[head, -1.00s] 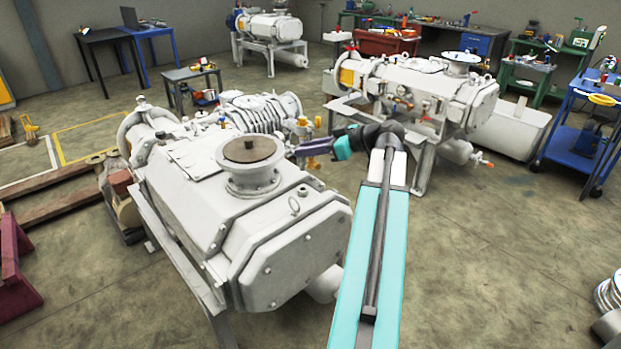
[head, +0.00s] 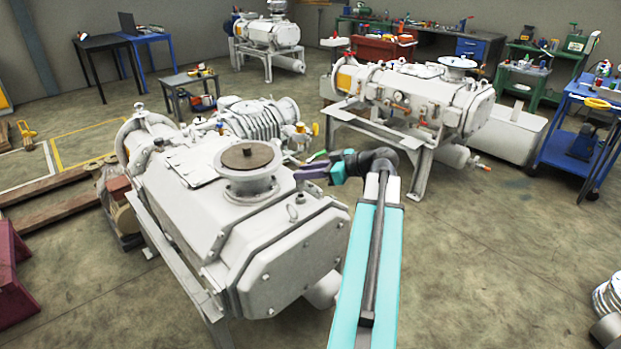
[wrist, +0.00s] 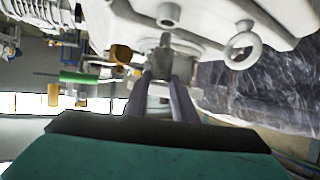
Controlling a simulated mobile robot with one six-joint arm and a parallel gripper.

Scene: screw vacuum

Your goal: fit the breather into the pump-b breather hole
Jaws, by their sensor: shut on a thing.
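My gripper (head: 297,174) reaches in from the right, beside the round top flange of the near white pump (head: 165,205). In the wrist view its two purple fingers (wrist: 163,82) are shut on a small grey metal piece, apparently the breather (wrist: 163,50), which is hard to tell from the grey parts behind it. A short round stub with a hole (wrist: 169,13) shows on the pump housing beyond the fingertips, apart from the held piece. It may be the breather hole. No label reading pump-b can be made out.
An eyebolt (wrist: 242,46) stands out from the housing close to the stub. The top flange with its brown cover (head: 247,156) is just left of my gripper. A second white pump (head: 410,95) stands behind on the right. Open floor (head: 480,250) lies to the right.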

